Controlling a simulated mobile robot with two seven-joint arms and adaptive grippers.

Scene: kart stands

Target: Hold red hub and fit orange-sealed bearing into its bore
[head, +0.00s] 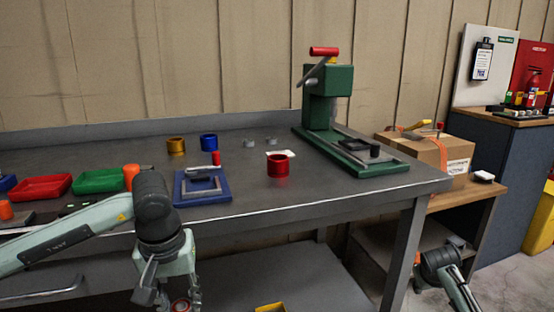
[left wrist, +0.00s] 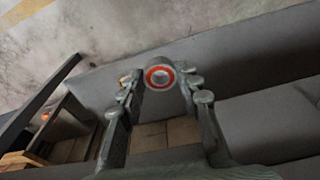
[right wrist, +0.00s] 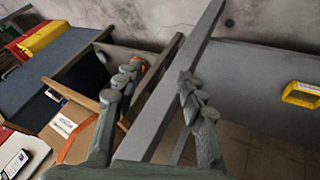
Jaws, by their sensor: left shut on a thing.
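The red hub (head: 277,165) stands upright on the workbench with its bore facing up. My left gripper (head: 168,303) is low in front of the bench edge. It is shut on the orange-sealed bearing (left wrist: 160,77), a metal ring with an orange-red ring on its face, held between the fingertips in the left wrist view. The bearing shows only partly at the bottom of the head view (head: 181,305).
A green press (head: 328,110) stands at the bench's right. A blue fixture (head: 202,190), a gold hub (head: 176,145), a blue hub (head: 209,142) and two small grey rings lie left of the red hub. Red (head: 42,187) and green (head: 98,181) trays sit further left.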

